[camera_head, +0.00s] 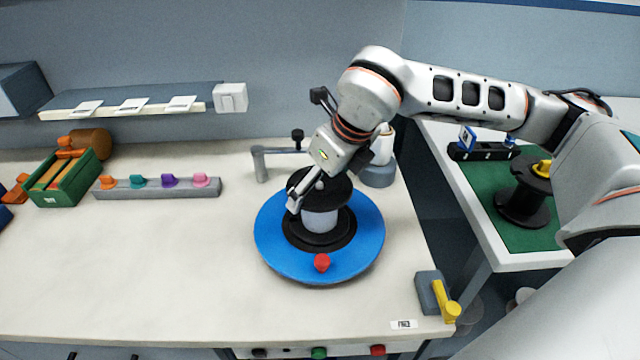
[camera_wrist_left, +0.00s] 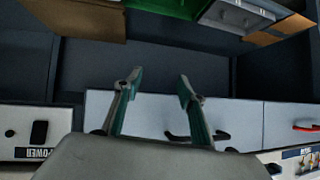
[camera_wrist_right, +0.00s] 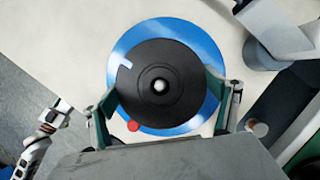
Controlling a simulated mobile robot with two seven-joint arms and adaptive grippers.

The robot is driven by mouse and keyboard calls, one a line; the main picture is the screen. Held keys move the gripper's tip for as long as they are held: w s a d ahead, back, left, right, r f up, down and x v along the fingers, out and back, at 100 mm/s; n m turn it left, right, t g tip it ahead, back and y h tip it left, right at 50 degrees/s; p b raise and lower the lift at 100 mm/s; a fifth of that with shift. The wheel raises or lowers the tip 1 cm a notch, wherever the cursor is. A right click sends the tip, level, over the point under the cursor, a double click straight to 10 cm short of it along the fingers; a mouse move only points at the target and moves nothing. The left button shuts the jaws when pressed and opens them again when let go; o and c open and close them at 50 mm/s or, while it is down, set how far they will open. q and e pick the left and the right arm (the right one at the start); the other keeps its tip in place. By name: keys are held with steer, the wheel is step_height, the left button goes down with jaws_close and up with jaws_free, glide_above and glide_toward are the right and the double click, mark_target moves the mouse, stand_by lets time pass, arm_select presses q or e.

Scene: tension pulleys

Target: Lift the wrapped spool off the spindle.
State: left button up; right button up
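The wrapped spool (camera_head: 321,220) has black flanges and a pale wrapped middle, and sits upright on a blue round plate (camera_head: 270,240). In the right wrist view its black top flange (camera_wrist_right: 160,105) fills the middle, with a small bright round centre that may be the spindle tip. My right gripper (camera_wrist_right: 162,87) is over the spool, its fingers spread apart at either side of the top flange. I cannot tell whether they touch it. My left gripper (camera_wrist_left: 160,80) is open and empty, in front of drawer fronts; it is outside the head view.
A red knob (camera_head: 321,262) is on the plate's front rim. A grey post with an arm (camera_head: 260,165) stands behind. Left are a rack of coloured clips (camera_head: 155,188) and a green box (camera_head: 70,180). A black spool (camera_head: 522,205) stands on a green mat at right. The front-left bench is clear.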

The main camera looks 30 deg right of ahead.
steer(key=c, duration=0.5)
steer(key=shift+r, duration=0.1)
steer(key=shift+r+p, duration=0.85)
steer(key=shift+r, duration=0.9)
stand_by(0.4)
stand_by(0.4)
steer(key=shift+r, duration=0.15)
steer(key=shift+r+p, duration=0.65)
steer(key=shift+r, duration=0.95)
